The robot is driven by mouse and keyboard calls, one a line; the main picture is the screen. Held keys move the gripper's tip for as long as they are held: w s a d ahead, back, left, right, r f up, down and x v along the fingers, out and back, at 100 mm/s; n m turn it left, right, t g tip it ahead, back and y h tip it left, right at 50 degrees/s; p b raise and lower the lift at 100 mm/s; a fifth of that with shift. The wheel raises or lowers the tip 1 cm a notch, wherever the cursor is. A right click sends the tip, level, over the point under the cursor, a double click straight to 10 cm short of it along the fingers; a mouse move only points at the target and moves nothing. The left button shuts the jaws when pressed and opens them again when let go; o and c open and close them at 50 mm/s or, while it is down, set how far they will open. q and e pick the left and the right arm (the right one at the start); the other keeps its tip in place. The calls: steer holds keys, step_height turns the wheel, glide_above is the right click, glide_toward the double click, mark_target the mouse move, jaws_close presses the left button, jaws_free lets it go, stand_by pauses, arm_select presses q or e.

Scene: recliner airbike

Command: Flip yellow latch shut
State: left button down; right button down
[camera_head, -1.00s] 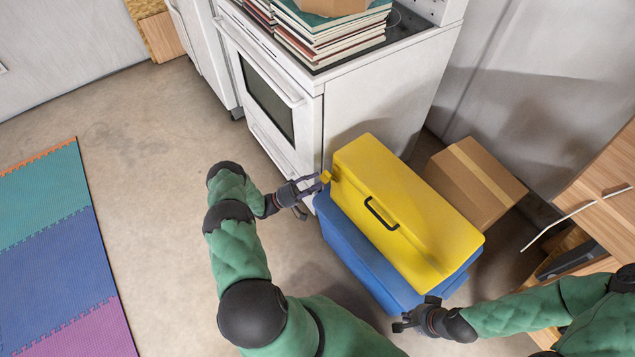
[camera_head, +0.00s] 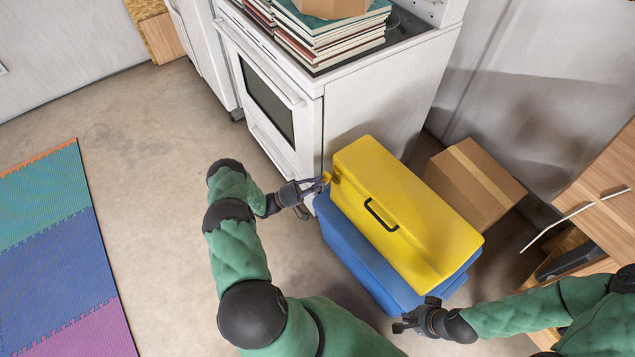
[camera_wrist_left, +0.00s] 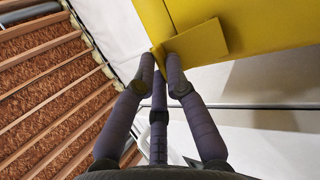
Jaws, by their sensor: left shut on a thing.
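A cooler with a blue body (camera_head: 352,262) and a yellow lid (camera_head: 405,210) stands on the floor, its lid lying down on the body. A yellow latch (camera_head: 326,177) sticks out at the lid's left end. My left gripper (camera_head: 318,184) is at this latch. In the left wrist view the fingers (camera_wrist_left: 161,60) are shut at the edge of the yellow latch plate (camera_wrist_left: 197,43), which stands off the yellow surface. My right gripper (camera_head: 402,326) is near the cooler's front right corner, apart from the lid; its finger opening is too small to tell.
A white stove (camera_head: 375,95) with stacked books (camera_head: 325,38) on it stands close behind the cooler. A cardboard box (camera_head: 474,184) is right behind the cooler. Wooden furniture (camera_head: 605,205) stands at the right. Bare floor (camera_head: 150,150) and coloured mats (camera_head: 55,250) lie at the left.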

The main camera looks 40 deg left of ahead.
mark_target(328, 174)
arm_select(q)
steer(key=r+n+g+y+p, duration=0.1)
steer(key=p, duration=0.2)
steer(key=w+r+n+y+p, duration=0.1)
steer(key=y+p, duration=0.1)
steer(key=shift+w+d+r+g+p, duration=0.15)
steer(key=shift+d+r+g+p, duration=0.05)
steer(key=shift+r+g+p, duration=0.2)
steer(key=shift+w+d+r+n+g+y+p, duration=0.15)
steer(key=shift+w+n+g+y+p, duration=0.3)
steer(key=shift+g+y+p, duration=0.5)
steer(key=shift+h, duration=0.25)
steer(key=c, duration=1.3)
jaws_free()
steer(key=v, duration=1.2)
steer(key=shift+d+f, duration=0.1)
steer(key=shift+f, duration=0.15)
